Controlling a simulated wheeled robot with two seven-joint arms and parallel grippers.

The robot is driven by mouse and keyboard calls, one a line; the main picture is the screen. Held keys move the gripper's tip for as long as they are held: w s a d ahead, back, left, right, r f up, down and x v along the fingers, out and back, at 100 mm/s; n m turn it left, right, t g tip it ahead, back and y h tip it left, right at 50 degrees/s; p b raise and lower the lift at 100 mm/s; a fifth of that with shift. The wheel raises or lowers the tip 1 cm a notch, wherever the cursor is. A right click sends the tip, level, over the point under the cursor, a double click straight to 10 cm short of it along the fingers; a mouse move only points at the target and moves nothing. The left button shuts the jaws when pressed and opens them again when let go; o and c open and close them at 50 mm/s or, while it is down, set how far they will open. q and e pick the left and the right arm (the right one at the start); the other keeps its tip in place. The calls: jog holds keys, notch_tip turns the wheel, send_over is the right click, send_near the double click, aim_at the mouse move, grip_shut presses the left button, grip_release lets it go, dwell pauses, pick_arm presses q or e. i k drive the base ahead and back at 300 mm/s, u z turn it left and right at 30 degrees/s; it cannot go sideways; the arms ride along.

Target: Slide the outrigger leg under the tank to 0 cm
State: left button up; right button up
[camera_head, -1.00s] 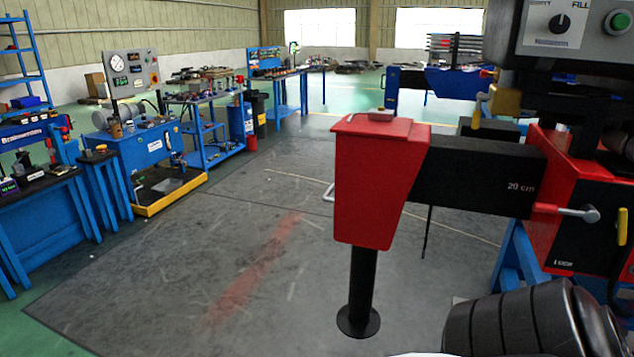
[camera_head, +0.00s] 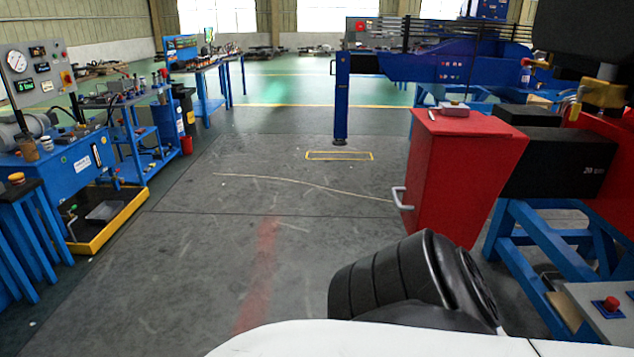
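The outrigger leg has a red box-shaped head (camera_head: 455,170) at right of centre. A white handle (camera_head: 402,198) is on its left side, and a small grey block (camera_head: 454,109) sits on top. A black beam (camera_head: 550,155) joins it to the red frame (camera_head: 612,140) at the right edge. A partly visible "20" mark shows on the beam near that frame. The leg's lower post and foot are not visible. A large dark shape (camera_head: 590,35) hangs at the top right; I cannot tell if it is the tank. Neither gripper is in view.
My black ribbed arm link is in front below the red head. A blue stand (camera_head: 525,245) supports the right side, with a grey box and red button (camera_head: 611,303) near it. Blue benches (camera_head: 85,160) line the left. The grey floor (camera_head: 200,240) between is clear.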

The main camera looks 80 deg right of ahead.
aim_at(461, 160)
jog(key=i, duration=0.2)
jog(key=z, duration=3.15)
jog(key=k, duration=0.4)
jog(key=z, duration=0.7)
jog(key=i, duration=0.5)
jog(key=z, duration=0.2)
